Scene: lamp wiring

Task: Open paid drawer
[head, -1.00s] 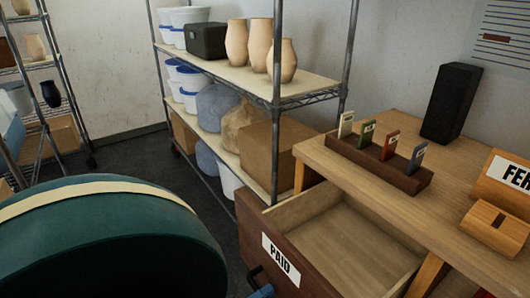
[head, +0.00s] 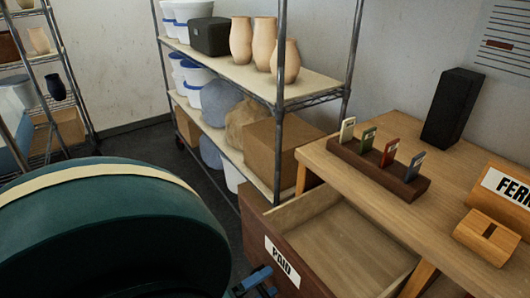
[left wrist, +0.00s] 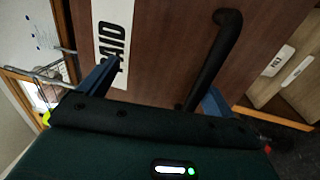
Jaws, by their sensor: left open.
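The PAID drawer stands open in the head view, with its brown front (head: 262,232), white PAID label (head: 282,262) and bare, empty-looking wooden inside (head: 345,240). My left gripper (head: 256,282) is low in front of the drawer front, left of the label, with blue fingers. In the left wrist view the gripper (left wrist: 160,82) is open and faces the drawer front (left wrist: 165,45). The dark bar handle (left wrist: 212,62) runs beside the right finger, inside the jaws' span at its lower end; I cannot tell if they touch. The label (left wrist: 113,40) is by the left finger. My right gripper is not in view.
The wooden desk (head: 455,215) holds a card rack (head: 380,172), a black speaker (head: 452,107) and a slotted wooden block (head: 486,236). A metal shelf (head: 280,100) with vases and tubs stands behind. Dark floor (head: 215,180) is free between my arm and the shelf.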

